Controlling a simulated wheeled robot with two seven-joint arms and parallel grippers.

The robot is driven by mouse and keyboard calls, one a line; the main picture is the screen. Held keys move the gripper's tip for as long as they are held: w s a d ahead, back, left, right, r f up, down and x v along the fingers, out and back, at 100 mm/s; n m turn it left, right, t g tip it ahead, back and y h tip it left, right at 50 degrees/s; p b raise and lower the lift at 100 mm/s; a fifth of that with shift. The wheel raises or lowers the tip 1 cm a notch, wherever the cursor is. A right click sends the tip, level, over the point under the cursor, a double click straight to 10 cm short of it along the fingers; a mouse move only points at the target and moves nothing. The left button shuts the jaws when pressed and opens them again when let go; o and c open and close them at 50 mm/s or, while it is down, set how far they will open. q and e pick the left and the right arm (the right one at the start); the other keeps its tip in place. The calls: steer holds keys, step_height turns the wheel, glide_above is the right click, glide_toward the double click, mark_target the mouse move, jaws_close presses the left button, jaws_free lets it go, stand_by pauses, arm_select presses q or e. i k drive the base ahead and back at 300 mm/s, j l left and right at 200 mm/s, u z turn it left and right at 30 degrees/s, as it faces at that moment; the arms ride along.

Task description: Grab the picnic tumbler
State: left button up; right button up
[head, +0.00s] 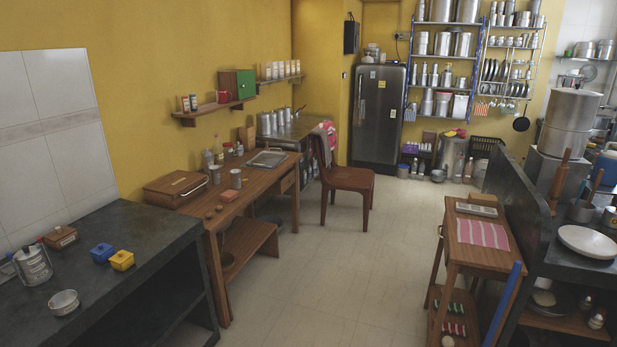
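No object is clearly identifiable as the picnic tumbler at this size. Two small grey metal cups stand upright on the long wooden desk in the head view: one cup (236,179) near the desk's middle, and another cup (215,175) just left of it, by the wooden box. A red mug (223,97) stands on the wall shelf above. Neither of my grippers is in view.
The wooden desk (250,193) runs along the left wall, with a dark counter (130,235) nearer. A brown chair (350,180) stands past the desk. A small wooden table (478,262) stands on the right. The tiled floor (330,265) between is clear.

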mark_target(215, 171)
steer(key=i, duration=2.1)
steer(key=i+l+u, duration=0.15)
steer(key=i+u, duration=0.35)
steer(key=i+l+u, duration=0.45)
steer(key=i, duration=0.15)
steer(key=i+l+u, duration=0.85)
steer(key=l+u, duration=0.15)
steer(key=l, duration=0.2)
steer(key=i+l+u, duration=0.2)
steer(key=l+u, duration=0.25)
steer(key=l, duration=0.35)
